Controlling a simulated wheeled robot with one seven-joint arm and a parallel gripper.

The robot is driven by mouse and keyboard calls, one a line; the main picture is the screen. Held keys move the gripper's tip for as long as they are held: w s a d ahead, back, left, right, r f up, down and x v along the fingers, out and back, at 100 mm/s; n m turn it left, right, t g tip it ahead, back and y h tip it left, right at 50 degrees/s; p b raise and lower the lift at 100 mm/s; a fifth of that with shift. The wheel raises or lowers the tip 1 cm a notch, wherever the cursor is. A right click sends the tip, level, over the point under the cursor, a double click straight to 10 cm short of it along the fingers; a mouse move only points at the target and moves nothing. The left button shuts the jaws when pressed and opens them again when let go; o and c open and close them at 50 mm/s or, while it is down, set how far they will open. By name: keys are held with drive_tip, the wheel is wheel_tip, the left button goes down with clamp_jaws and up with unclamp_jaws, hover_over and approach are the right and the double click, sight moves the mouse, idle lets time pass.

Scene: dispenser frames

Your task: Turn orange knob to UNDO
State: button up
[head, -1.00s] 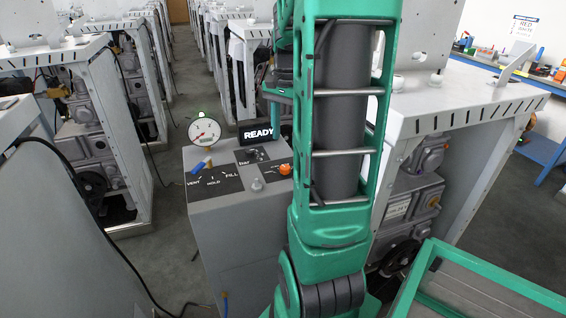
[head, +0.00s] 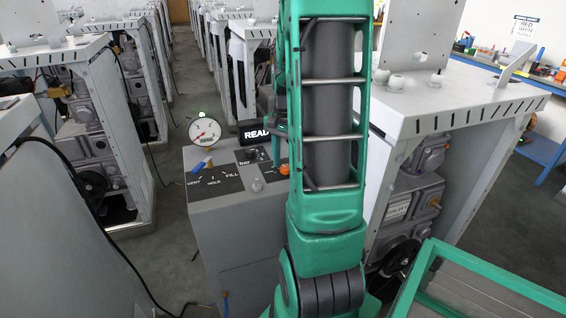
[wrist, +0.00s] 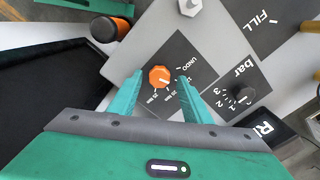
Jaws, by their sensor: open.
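The orange knob (wrist: 159,77) sits on a dark dial plate with UNDO and several numbered marks, in the wrist view. A white pointer line shows on its face. My gripper (wrist: 158,81) is open, with one green finger on each side of the knob in the picture. Whether the fingers touch the knob, or how far above the panel they are, I cannot tell. In the head view the orange knob (head: 285,169) is at the right of the grey dispenser's top, partly hidden by my arm.
A black bar knob (wrist: 242,95) is close to the right finger. The panel also carries a blue lever (head: 201,165) on the VENT/HOLD/FILL plate, a round gauge (head: 204,131) and a READY display (head: 253,133). An orange-and-black cylinder (wrist: 110,28) lies at the upper left.

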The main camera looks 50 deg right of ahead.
drive_tip(key=c, duration=1)
drive_tip(key=shift+c, duration=0.2)
drive_tip(key=shift+w+n, duration=0.1)
drive_tip(key=shift+n, duration=0.2)
drive_tip(key=n, duration=0.3)
drive_tip(key=shift+w, duration=0.1)
drive_tip(key=shift+w+r+n, duration=0.1)
drive_tip(key=shift+n, duration=2.2)
drive_tip(key=o, duration=1)
drive_tip(key=shift+o, duration=0.2)
